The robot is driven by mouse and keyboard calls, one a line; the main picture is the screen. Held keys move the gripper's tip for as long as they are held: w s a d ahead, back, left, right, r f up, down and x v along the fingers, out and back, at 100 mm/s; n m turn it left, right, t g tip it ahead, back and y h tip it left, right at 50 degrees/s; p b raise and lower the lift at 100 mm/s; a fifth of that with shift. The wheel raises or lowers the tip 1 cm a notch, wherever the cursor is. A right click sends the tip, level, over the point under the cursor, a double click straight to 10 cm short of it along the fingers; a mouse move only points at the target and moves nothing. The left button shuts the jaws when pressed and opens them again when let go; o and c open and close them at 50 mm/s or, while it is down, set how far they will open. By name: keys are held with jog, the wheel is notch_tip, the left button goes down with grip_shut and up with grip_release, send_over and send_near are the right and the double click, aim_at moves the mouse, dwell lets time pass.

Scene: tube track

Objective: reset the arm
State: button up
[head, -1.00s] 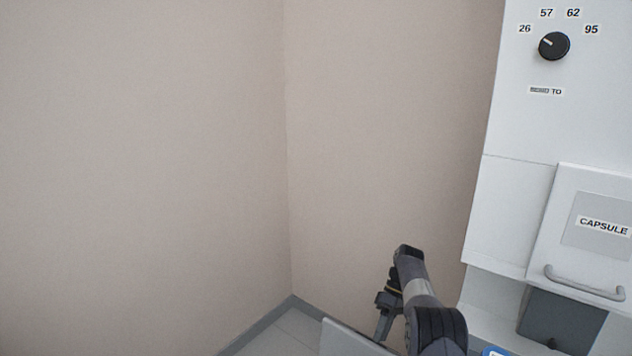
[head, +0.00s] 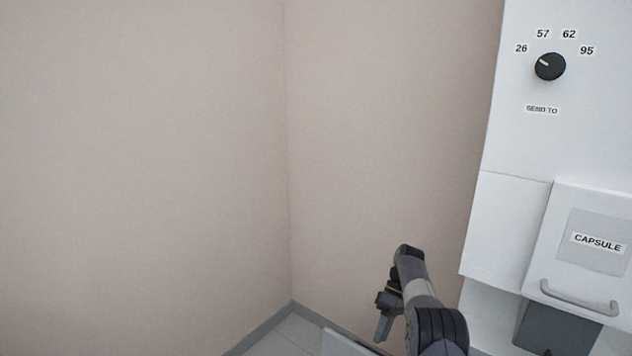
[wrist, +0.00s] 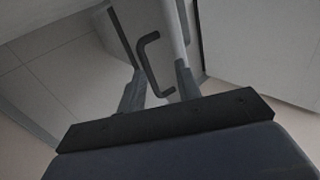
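My gripper (head: 383,328) shows at the end of my folded arm, low in the head view, in front of the bare wall and left of the white cabinet (head: 510,220). In the wrist view its two fingers (wrist: 160,88) stand apart with nothing held between them. A dark bar handle (wrist: 150,65) appears beyond the fingers in that view. I cannot tell its distance, but no grip on it shows.
The cabinet carries a black dial (head: 550,66) with its mark toward 26, and a closed CAPSULE door (head: 590,235) with a grey handle (head: 578,298). A dark grey box-like part (head: 556,330) sits below. A light panel (head: 343,345) lies low, left of my gripper.

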notch_tip(320, 180, down, 6)
jog(key=b, duration=0.2)
jog(key=shift+s+a+b, duration=0.35)
jog(key=shift+s+a, duration=0.05)
jog(key=shift+s, duration=0.05)
jog(key=shift+s+a+r+t+h, duration=0.1)
jog(key=shift+t+h, duration=0.2)
